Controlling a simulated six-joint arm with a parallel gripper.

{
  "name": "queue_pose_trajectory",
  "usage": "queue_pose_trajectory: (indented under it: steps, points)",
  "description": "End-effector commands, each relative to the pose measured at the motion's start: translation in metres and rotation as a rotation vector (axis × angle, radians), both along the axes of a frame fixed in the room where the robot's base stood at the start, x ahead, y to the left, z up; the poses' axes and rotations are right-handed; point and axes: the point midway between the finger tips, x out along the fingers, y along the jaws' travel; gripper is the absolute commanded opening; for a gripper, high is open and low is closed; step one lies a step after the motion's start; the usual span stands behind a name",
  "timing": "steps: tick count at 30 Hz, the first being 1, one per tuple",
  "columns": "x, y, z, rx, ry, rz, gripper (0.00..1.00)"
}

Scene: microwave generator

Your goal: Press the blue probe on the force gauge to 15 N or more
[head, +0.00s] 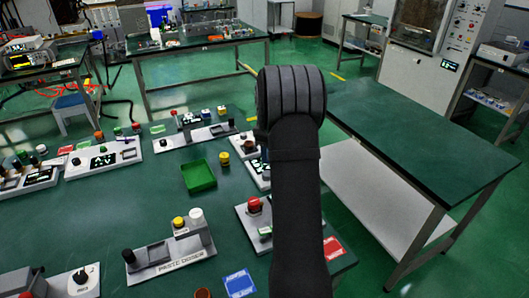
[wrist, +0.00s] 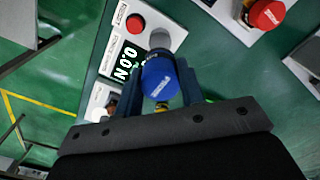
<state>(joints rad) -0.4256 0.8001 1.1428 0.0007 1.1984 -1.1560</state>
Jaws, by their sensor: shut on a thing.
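In the wrist view the blue probe (wrist: 160,82), a blue cap with small lettering, sits between the two fingers of my gripper (wrist: 162,72), which is shut on it. In the head view my arm hides the gripper and probe, and only the left edge of what seems to be the gauge (head: 259,172) shows.
A red button (wrist: 135,23) stands beside the display. A red knob (wrist: 266,14) is at the wrist view's upper right. In the head view a green tray (head: 199,176), a yellow-topped piece (head: 223,158) and a "PARTS DOSER" unit (head: 171,256) share the green table.

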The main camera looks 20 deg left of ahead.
Motion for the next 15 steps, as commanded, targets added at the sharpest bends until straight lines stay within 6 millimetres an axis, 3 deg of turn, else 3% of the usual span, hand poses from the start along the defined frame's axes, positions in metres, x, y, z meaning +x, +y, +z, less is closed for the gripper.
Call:
queue_pose_trajectory:
  steps: [15]
  points:
    - [0.000,0.000,-0.047,-0.001,0.001,0.000,0.04]
